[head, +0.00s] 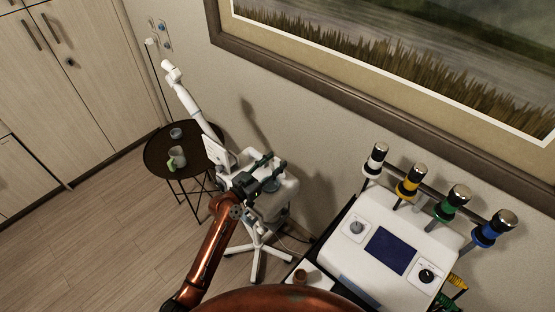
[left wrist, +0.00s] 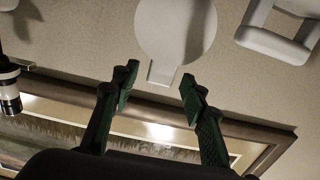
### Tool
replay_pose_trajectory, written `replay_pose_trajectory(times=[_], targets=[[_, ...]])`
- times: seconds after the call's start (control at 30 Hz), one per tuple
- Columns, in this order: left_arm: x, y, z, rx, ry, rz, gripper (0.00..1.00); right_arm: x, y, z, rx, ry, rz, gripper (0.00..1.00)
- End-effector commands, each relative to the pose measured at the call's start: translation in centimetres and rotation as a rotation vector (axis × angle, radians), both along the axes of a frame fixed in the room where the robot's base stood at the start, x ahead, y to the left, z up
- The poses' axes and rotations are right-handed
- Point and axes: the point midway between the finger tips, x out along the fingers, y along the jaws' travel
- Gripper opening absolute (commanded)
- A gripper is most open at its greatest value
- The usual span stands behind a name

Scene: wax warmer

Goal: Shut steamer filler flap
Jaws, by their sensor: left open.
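The white steamer (head: 285,192) stands on a wheeled stand by the wall, with its long jointed arm rising to the upper left. In the left wrist view, a white round flap (left wrist: 172,28) with a short square tab shows at the top centre. My left gripper (head: 268,168) is over the steamer's top. Its two green fingers (left wrist: 156,88) are spread and empty. The flap's tab lies just beyond the gap between them, with no clear contact. In the head view my gripper covers part of the steamer's top, and the flap is hard to make out. My right gripper is not in view.
A white looped handle (left wrist: 278,32) is right of the flap in the left wrist view. A white console (head: 385,245) with several coloured handpieces is at right. The wall is close behind the steamer.

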Motion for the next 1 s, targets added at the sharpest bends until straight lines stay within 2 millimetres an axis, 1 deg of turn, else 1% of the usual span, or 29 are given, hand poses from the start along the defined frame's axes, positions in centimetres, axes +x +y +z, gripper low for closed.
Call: replay_pose_trajectory(times=[0.1, 0.2, 0.5, 1.0], targets=[[0.98, -0.92, 0.05, 0.001, -0.001, 0.000, 0.41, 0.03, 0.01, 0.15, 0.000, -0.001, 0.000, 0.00], [1.33, -1.30, -0.04, 0.001, 0.001, 0.000, 0.41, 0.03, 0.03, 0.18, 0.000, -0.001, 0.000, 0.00], [1.45, -1.41, -0.10, 0.002, 0.001, 0.000, 0.40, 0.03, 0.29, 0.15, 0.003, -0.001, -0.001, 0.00], [1.43, -1.37, -0.10, 0.002, 0.001, 0.001, 0.05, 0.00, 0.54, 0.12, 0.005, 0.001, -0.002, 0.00]])
